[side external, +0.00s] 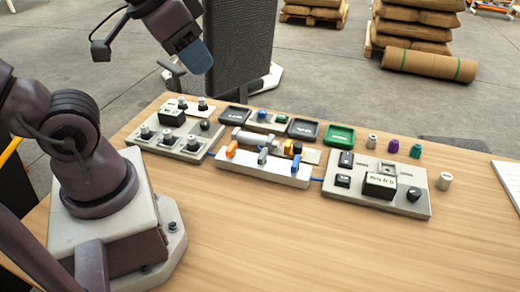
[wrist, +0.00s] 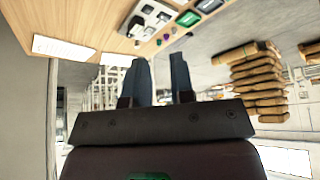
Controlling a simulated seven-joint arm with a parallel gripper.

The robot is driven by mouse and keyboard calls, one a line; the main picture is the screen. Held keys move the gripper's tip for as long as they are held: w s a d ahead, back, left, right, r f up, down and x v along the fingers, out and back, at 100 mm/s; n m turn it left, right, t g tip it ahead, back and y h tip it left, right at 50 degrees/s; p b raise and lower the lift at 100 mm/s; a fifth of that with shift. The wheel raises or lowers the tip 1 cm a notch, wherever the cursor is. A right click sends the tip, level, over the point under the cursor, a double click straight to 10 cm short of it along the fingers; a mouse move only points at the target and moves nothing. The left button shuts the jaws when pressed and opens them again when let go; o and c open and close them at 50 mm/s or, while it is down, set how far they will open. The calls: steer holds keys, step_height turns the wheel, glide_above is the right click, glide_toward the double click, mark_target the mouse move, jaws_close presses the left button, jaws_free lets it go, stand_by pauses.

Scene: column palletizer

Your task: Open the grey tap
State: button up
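A pale bench unit (side external: 262,169) in the middle of the table carries a row of small tap handles. An orange handle (side external: 232,149) is at its left. A grey-blue handle (side external: 262,156) is near its middle and looks like the grey tap; its exact turn is too small to read. My gripper (side external: 193,57) is high above the table's back left edge, well apart from the taps. In the wrist view, its two fingers (wrist: 161,62) are apart with nothing between them. The taps cannot be made out there.
A knob panel (side external: 172,146) stands left of the taps, and a panel with a display (side external: 377,187) stands right. Dark trays (side external: 303,128) and a green tray (side external: 340,136) lie behind. Small coloured pegs (side external: 394,146) stand at the back right. The front of the table is clear.

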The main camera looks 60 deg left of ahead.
steer(key=a+f+n+g, duration=0.1)
steer(key=f, duration=0.1)
steer(key=w+a+f+n+g, duration=0.1)
steer(key=f, duration=0.1)
steer(key=a+f+n+g, duration=0.1)
steer(key=a, duration=0.1)
steer(key=shift+w+a+f+n, duration=0.1)
steer(key=shift+w+f+n, duration=0.2)
steer(key=shift+f, duration=0.1)
jaws_close()
steer(key=w+a+f+n+t+h, duration=0.2)
steer(key=a+f+n, duration=0.4)
steer(key=n, duration=0.5)
steer(key=w+a+f+n+t+h, duration=0.1)
steer(key=w+a+f+n+h, duration=0.3)
steer(key=f+n, duration=0.7)
steer(key=shift+w+a+n+t, duration=0.4)
steer(key=shift+w+a+n, duration=0.25)
steer(key=shift+a, duration=0.3)
steer(key=shift+f, duration=0.1)
